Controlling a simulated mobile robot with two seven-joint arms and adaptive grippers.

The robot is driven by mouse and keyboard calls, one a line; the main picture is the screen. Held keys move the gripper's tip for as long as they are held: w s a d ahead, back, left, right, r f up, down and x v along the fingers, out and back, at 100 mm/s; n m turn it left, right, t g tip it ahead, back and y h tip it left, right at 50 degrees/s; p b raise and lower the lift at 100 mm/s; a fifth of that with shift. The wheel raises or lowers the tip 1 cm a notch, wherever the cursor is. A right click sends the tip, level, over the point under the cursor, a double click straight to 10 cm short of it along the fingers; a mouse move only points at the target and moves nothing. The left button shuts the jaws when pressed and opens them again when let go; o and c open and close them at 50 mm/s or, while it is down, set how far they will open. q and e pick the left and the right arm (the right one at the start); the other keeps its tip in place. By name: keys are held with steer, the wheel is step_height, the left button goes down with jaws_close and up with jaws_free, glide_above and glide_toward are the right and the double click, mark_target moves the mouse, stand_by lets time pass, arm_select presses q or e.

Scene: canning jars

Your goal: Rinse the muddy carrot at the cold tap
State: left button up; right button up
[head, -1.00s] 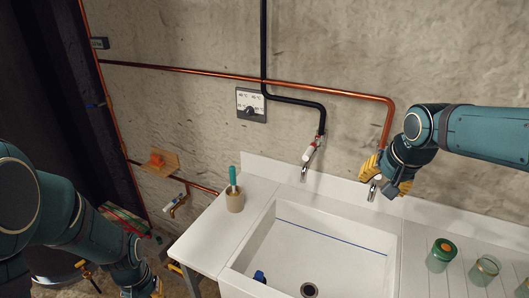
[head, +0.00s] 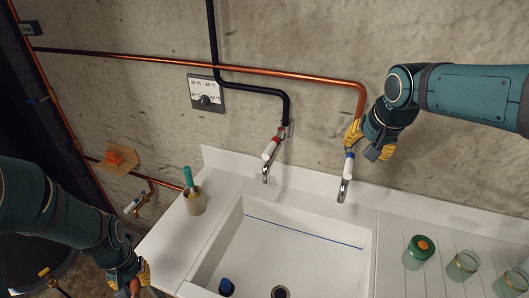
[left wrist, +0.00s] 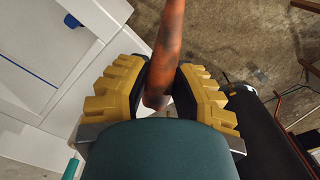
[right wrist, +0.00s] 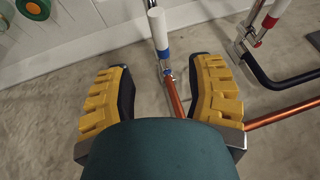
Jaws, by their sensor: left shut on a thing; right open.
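The carrot (left wrist: 168,55), orange with dark muddy patches, is clamped between the yellow fingers of my left gripper (left wrist: 160,85) in the left wrist view. In the head view my left gripper (head: 138,276) is low at the left, outside the sink's left end, with a bit of the carrot (head: 135,287) showing. The cold tap (head: 348,168), with a white handle and blue band, stands at the sink's back right. My right gripper (head: 370,143) is open just above it. The tap handle (right wrist: 158,28) shows beyond the open fingers (right wrist: 163,90) in the right wrist view. No water shows.
The white sink (head: 300,232) has a drain (head: 279,292) and a blue item (head: 226,287). A red-banded tap (head: 270,150) stands left of the cold one. A brush in a pot (head: 194,203) is on the left counter. Glass jars (head: 461,267) stand at the right.

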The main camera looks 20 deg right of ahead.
mark_target(350, 165)
steer(key=x, duration=1.1)
steer(key=shift+d, duration=0.1)
jaws_close()
